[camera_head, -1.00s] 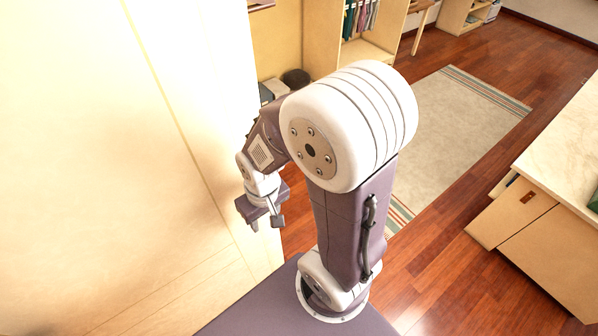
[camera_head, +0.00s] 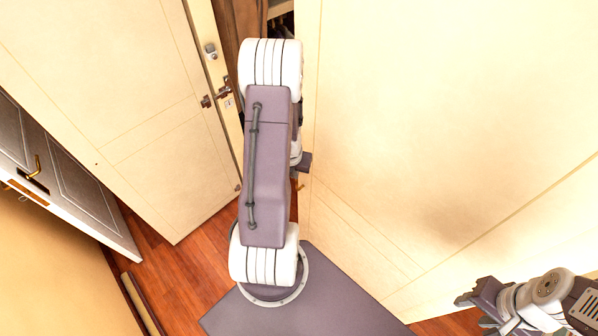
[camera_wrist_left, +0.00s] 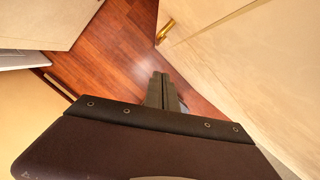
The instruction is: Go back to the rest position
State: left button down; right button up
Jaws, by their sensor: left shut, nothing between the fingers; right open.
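My left arm stands upright in the middle of the head view. My left gripper (camera_head: 304,163) is mostly hidden behind it, with only a dark edge showing. In the left wrist view its two dark fingers (camera_wrist_left: 162,90) are closed together with nothing between them, above the wooden floor. My right gripper (camera_head: 468,298) is at the lower right of the head view, pointing left in front of a pale panel. Its fingers are apart and I see nothing held.
A large cream panel (camera_head: 420,130) fills the right side, close to both arms. A cream door (camera_head: 120,90) with a metal handle (camera_head: 216,93) is at the left. A grey panelled door (camera_head: 75,170) stands further left. Bare wooden floor (camera_head: 180,270) shows at lower left.

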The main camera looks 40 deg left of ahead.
pick_arm(q)
jog(key=s+d+f+n+b, duration=0.2)
jog(key=d+f+n+b, duration=0.2)
jog(key=d+n+b, duration=0.3)
jog(key=s+d+f+n+h+b, duration=0.1)
jog(key=s+d+f+n+b, duration=0.1)
jog(key=d+n+b, duration=0.5)
jog(key=s+d+f+n+g+b, duration=0.1)
jog(key=d+f+n+b, duration=0.4)
jog(key=n, duration=1.1)
jog(key=s+d+b, duration=0.1)
jog(key=d+b, duration=0.1)
jog(key=b, duration=0.2)
jog(key=shift+s+d+f+n, duration=0.2)
jog(key=shift+d+f+n, duration=0.1)
jog(key=shift+d+n, duration=0.1)
pick_arm(e)
notch_tip(320, 180, down, 23)
jog(key=s, duration=0.1)
jog(key=shift+s, duration=0.15)
